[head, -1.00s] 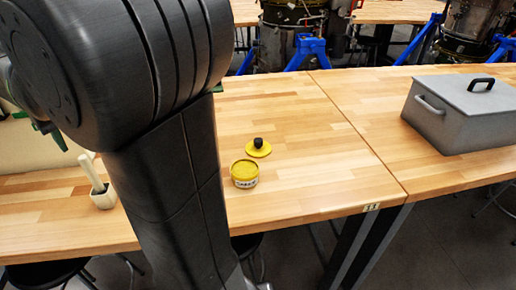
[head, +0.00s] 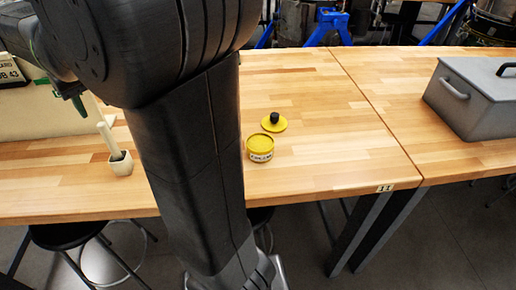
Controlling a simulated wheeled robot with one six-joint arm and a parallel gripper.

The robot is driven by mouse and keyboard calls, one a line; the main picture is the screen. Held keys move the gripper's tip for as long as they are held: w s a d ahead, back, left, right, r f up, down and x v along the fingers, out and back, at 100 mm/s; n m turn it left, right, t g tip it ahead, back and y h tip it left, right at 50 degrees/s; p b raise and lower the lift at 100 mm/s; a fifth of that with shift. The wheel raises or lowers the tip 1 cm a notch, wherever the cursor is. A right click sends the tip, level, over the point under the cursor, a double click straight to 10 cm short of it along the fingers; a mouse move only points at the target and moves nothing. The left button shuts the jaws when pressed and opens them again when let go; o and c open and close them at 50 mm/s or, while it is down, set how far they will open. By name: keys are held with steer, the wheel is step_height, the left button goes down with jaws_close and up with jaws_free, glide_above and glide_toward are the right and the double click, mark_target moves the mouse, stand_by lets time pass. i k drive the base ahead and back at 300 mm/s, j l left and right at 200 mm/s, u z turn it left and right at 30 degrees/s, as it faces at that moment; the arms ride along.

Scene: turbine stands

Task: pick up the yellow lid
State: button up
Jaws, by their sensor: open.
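The yellow lid (head: 267,125) lies flat on the wooden table, just right of my arm in the head view. A black knob (head: 275,118) stands up from its top. An open yellow tin (head: 260,149) with a pale label band stands upright in front of the lid, close to it. My dark arm fills the left-centre of the view and passes left of both.
A grey metal box (head: 479,98) with handles sits on the right table. A pale cup (head: 121,165) with a white handle standing in it is left of my arm. Bare tabletop (head: 330,140) lies right of the lid.

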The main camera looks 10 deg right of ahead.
mark_target(275, 124)
steer(key=l+z, duration=0.25)
steer(key=z, duration=0.15)
steer(key=i+l+z, duration=0.15)
steer(key=z, duration=0.25)
steer(key=i+l+z, duration=0.15)
steer(key=l+z, duration=0.25)
steer(key=j, duration=0.1)
